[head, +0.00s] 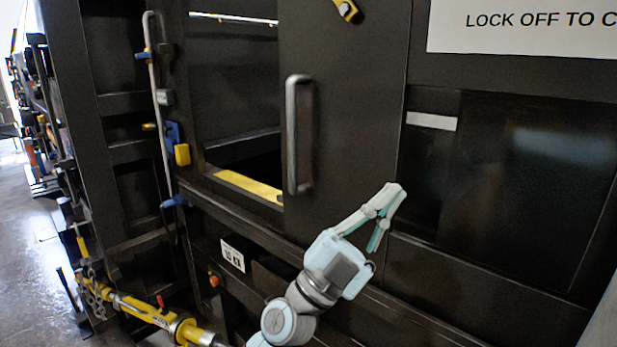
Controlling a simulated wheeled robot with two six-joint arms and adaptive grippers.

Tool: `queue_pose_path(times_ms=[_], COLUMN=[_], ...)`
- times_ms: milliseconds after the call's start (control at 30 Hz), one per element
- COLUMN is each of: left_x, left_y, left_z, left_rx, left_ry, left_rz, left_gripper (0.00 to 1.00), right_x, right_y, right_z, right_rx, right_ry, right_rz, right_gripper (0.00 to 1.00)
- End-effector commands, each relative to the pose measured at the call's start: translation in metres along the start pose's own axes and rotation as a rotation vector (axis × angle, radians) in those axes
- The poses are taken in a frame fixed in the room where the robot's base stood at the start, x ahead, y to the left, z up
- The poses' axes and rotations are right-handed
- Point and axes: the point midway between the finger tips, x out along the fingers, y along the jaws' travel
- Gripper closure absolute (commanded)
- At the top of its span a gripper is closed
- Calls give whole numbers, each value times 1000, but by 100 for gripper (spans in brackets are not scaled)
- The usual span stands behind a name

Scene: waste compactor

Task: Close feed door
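The dark feed door (345,110) is a flat upright panel in the head view, with a grey vertical bar handle (298,135) near its left edge. To the left of the door is an open gap (235,85) into the compactor, with a yellow strip (248,186) along its lower edge. My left gripper (398,191) is in front of the machine, below and to the right of the handle and apart from it. Its fingers converge at the tips with nothing between them. My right gripper is not in view.
A thin grey rod (157,100) with blue and yellow fittings stands left of the opening. A yellow bar (140,308) with a chain is at the lower left. A dark glossy panel (520,190) and a white sign (530,28) are at right. Open floor (30,250) shows at far left.

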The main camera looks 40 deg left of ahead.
Motion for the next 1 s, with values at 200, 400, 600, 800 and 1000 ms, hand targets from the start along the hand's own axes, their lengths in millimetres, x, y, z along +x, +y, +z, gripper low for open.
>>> queue_pose_path(times_ms=[200,400,600,800,1000], left_x=[62,44,43,66,92], left_y=[-10,-171,-191,-185,-181], left_z=[-26,29,42,74,109], left_rx=[919,1011,979,978,978], left_ry=[72,-697,-802,-801,-798], left_rz=[786,679,638,644,644], left_gripper=[100,100,100,100,100], right_x=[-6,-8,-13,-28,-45], right_y=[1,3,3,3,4], right_z=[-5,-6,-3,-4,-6], right_rx=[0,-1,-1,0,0], right_ry=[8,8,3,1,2], right_rz=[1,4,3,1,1], right_gripper=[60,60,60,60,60])
